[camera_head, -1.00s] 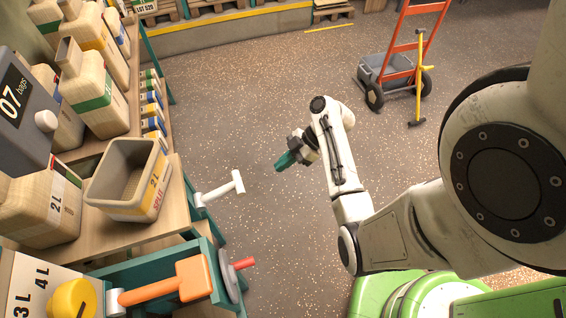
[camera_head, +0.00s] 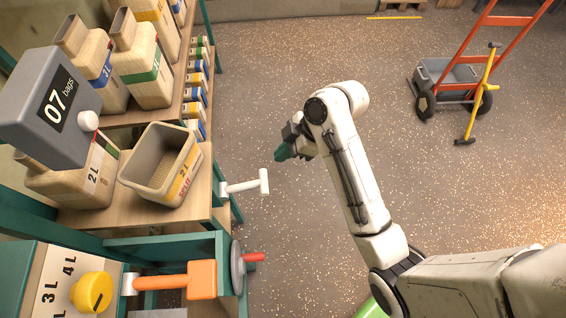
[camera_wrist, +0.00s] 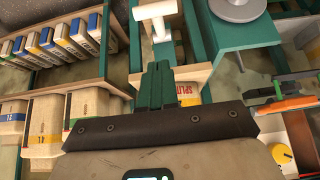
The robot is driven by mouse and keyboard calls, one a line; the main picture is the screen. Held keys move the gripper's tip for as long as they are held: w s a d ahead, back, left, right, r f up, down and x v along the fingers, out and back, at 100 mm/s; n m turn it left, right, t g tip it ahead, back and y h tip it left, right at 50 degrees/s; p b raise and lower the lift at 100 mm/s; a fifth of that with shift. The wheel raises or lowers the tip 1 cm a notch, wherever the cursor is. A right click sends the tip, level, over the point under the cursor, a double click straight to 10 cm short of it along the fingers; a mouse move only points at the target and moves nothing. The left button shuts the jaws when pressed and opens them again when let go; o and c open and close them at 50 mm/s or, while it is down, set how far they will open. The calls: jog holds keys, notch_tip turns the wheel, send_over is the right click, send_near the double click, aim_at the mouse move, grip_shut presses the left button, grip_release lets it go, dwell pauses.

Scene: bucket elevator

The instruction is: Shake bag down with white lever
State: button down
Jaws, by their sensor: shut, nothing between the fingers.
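The white lever (camera_head: 247,186) is a T-shaped handle sticking out to the right from the teal frame beside the wooden shelf. Its white crossbar also shows at the top of the wrist view (camera_wrist: 155,12). My gripper (camera_head: 285,152) has teal fingers and is up and right of the lever in the head view, apart from it. In the wrist view the fingers (camera_wrist: 157,70) are together and empty, with the lever beyond their tips. I cannot make out a bag for certain.
A grey counter box (camera_head: 52,105) reads "07 bags". An orange lever (camera_head: 180,282), yellow knob (camera_head: 92,292) and grey wheel with red handle (camera_head: 238,265) are below. An orange hand truck (camera_head: 478,65) stands far right; open floor lies between.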

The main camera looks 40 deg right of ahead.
dwell(0.3)
send_over(260, 182)
jog(key=d, duration=0.1)
jog(key=f, duration=0.5)
jog(key=s+f, duration=0.1)
jog(key=f, duration=0.2)
jog(key=shift+f, duration=0.1)
jog(key=f, duration=0.3)
jog(key=shift+s+d+f, duration=0.1)
jog(key=shift+d+f, duration=0.2)
jog(key=shift+d, duration=0.05)
jog(key=shift+f, duration=0.15)
jog(key=shift+d+f, duration=0.1)
